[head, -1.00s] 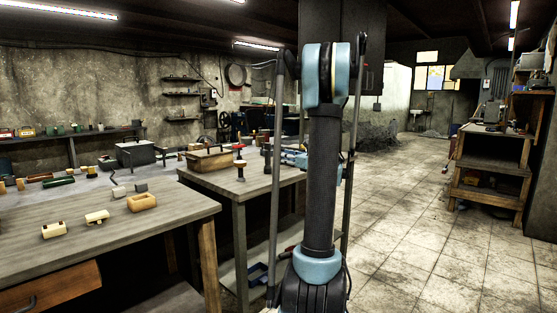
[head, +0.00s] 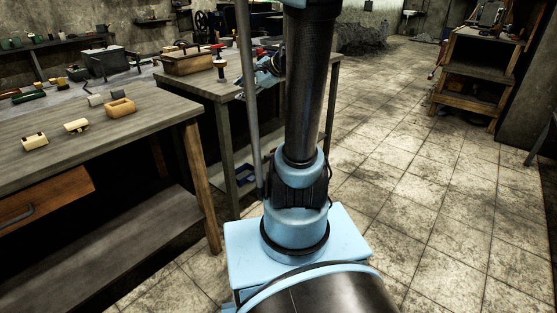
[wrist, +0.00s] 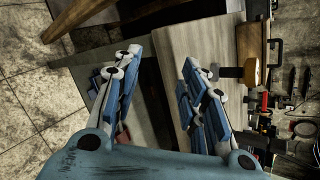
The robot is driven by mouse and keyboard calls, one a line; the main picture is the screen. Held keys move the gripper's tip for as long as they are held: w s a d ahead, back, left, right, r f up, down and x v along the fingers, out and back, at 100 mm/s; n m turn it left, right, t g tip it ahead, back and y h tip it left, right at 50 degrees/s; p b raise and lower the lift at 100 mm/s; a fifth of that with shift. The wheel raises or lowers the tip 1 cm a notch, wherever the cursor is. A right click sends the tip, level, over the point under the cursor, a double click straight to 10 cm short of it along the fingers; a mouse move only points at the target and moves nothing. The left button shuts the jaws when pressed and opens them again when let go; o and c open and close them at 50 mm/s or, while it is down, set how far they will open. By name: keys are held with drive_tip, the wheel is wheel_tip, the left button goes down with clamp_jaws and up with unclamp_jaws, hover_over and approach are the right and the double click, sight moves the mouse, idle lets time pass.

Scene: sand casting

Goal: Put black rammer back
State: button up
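My gripper (wrist: 158,78) is open in the wrist view, its two blue and white fingers apart with no object visible between them. In the head view, blue parts of my gripper (head: 266,70) show at the right side of the far bench, partly hidden by my arm. A small upright wood-and-dark tool (head: 219,68) stands on the far bench, left of my gripper. I cannot tell which piece is the black rammer.
The far bench (head: 228,88) also carries a wooden box (head: 188,63). The near bench (head: 120,128) holds small yellow blocks and an orange-brown block (head: 119,107). A wooden shelf unit (head: 474,75) stands at the right. The tiled floor (head: 430,190) between is open.

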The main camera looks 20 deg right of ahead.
drive_tip(key=s+d+f+n+g+h, duration=0.1)
drive_tip(key=s+d+f+n+h, duration=0.1)
drive_tip(key=s+f+n, duration=0.3)
drive_tip(key=s+d+f+n+g+h, duration=0.2)
drive_tip(key=s+f+n+h, duration=0.1)
drive_tip(key=s, duration=1)
drive_tip(key=s+d+f+n+g+h, duration=0.1)
drive_tip(key=s+d+f+n+h, duration=0.1)
drive_tip(key=s+f+n, duration=0.4)
drive_tip(key=s+n+h, duration=0.1)
drive_tip(key=s, duration=0.2)
drive_tip(key=shift+d+f+g, duration=0.2)
drive_tip(key=shift+f+g, duration=0.15)
drive_tip(key=shift+g, duration=0.05)
drive_tip(key=shift+w+f, duration=0.2)
drive_tip(key=shift+w, duration=0.2)
